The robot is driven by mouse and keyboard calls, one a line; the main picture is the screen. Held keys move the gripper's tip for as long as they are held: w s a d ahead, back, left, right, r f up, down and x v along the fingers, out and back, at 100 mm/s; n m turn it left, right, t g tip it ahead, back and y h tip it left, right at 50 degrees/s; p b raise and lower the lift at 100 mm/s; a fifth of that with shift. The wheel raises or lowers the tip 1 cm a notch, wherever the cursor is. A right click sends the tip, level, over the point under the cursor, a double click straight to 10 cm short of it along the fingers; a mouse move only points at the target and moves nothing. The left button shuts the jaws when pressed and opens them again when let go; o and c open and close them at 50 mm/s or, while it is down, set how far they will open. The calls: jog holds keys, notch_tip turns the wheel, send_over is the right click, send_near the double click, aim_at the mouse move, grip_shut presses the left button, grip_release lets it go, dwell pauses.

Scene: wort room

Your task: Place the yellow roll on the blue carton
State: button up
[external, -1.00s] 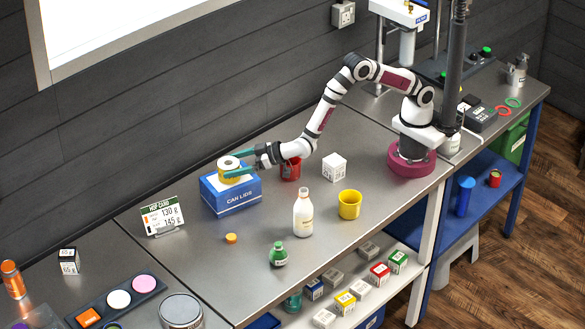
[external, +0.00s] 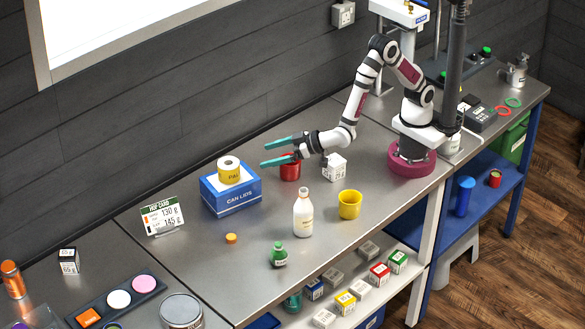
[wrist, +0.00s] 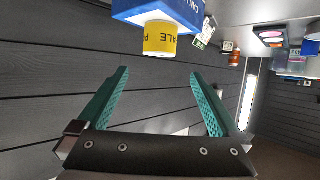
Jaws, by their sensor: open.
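The yellow roll (external: 229,172) stands upright on top of the blue carton (external: 232,199), which is labelled "CAN LIDS". My gripper (external: 264,153) is open and empty, to the right of the roll and apart from it, with its teal fingers pointing left. In the wrist view the yellow roll (wrist: 160,40) rests against the blue carton (wrist: 150,10), beyond the tips of my open gripper (wrist: 160,80). Nothing is between the fingers.
A red mug (external: 290,169) stands just below my gripper, with a white box (external: 335,167) beside it. A white bottle (external: 303,213), a yellow mug (external: 350,205) and a green bottle (external: 278,255) stand nearer the front edge. A card stand (external: 162,216) is left of the carton.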

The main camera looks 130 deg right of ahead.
jog(key=s+a+r+n+y, duration=0.1)
jog(key=s+a+r+y, duration=0.2)
jog(key=a, duration=0.4)
jog(key=s+a+r+n+g+y, duration=0.1)
jog(key=s+a+n+y, duration=0.15)
jog(key=a+y, duration=0.3)
jog(key=s+a+r+n+y, duration=0.1)
jog(key=s+a+r+y, duration=0.2)
jog(key=a, duration=0.4)
jog(key=s+a+f+g, duration=0.1)
jog(key=s+g, duration=0.6)
jog(key=s, duration=1.9)
jog(key=shift+s+a+f+g+y, duration=0.2)
jog(key=shift+a+f+g+y, duration=0.05)
jog(key=shift+f+g+y, duration=0.1)
